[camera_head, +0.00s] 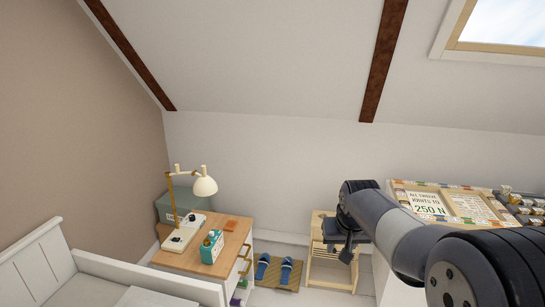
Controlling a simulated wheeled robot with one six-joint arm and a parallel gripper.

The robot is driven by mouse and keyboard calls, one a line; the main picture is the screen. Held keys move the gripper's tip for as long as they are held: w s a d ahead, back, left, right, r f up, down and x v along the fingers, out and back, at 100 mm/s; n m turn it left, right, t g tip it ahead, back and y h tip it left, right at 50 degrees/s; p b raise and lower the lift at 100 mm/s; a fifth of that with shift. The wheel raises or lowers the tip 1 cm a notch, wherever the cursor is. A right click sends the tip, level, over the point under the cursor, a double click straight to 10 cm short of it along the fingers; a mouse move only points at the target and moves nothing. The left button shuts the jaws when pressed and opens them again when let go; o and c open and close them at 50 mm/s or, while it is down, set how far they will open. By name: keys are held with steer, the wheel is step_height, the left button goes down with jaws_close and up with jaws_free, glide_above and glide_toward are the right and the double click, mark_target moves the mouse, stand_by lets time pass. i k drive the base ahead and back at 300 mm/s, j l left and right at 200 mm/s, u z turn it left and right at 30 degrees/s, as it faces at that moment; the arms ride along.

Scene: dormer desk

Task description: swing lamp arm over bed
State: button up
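The desk lamp has a white base (183,237), a thin wooden post and a short wooden arm (184,174). Its white shade (205,187) hangs at the right end of the arm, over the wooden bedside cabinet top (226,222). The white bed (85,291) is at the lower left, left of and in front of the cabinet. My gripper (345,253) is at the end of my dark arm, well to the right of the lamp and apart from it. It appears small and dark against the wall and a wooden stand; its finger opening is unclear.
A teal-and-white box (211,247) and a small orange-brown item (231,225) lie on the cabinet. A grey-green box (182,203) stands behind. Blue slippers (275,270) rest on a slatted mat. A light wooden stand (330,271) is near my gripper. The ceiling slopes overhead.

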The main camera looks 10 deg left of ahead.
mark_target(168, 175)
steer(key=i+u, duration=0.15)
steer(key=i, duration=0.4)
steer(key=i+u, duration=0.2)
steer(key=i, duration=0.4)
steer(key=i+l+u, duration=0.15)
steer(key=i, duration=0.4)
steer(key=i+u, duration=0.85)
steer(key=i+l+u, duration=0.2)
steer(key=i+u, duration=0.25)
steer(key=i+l+u, duration=0.25)
steer(key=u, duration=0.2)
